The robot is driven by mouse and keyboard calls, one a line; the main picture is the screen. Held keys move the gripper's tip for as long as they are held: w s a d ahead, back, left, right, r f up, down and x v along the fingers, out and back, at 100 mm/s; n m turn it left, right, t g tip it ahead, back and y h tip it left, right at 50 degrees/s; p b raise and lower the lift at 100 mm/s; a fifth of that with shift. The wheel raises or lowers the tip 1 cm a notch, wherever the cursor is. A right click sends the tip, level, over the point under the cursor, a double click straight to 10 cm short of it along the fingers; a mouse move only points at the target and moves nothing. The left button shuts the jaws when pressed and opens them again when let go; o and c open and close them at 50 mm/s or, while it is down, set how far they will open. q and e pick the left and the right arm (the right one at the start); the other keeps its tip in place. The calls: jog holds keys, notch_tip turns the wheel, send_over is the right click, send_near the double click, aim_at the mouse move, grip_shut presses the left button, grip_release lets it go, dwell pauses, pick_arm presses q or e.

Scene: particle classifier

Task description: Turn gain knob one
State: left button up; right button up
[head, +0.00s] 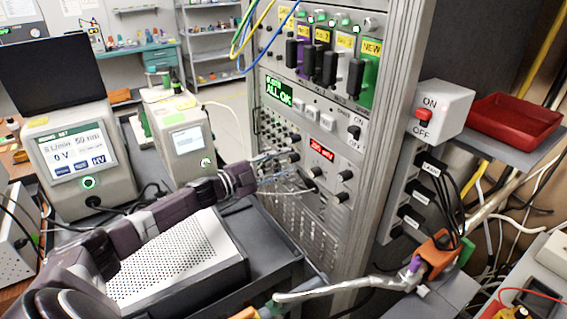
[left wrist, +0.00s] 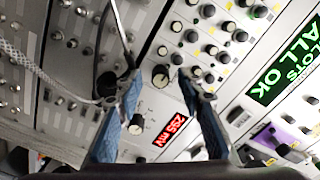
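The rack panel (head: 357,142) carries black knobs near a red mV display (head: 321,150), which also shows in the left wrist view (left wrist: 170,127). A black round knob (left wrist: 160,77) lies between my left gripper's fingertips in the left wrist view. I cannot read which knob is gain knob one. My left gripper (head: 285,172) is at the panel, left of the display; its fingers (left wrist: 158,80) are apart on either side of that knob. Contact cannot be told. Another knob (left wrist: 137,123) sits beside the display.
A green ALL OK screen (head: 278,92) is above, with several switches and black handles over it. Loose cables hang in front of the panel at left. A perforated grey box (head: 175,262) lies below my left arm. An ON/OFF box (head: 440,108) and red tray (head: 515,115) are at right.

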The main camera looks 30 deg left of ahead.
pick_arm(q)
jog(key=v, duration=1.2)
dwell(0.6)
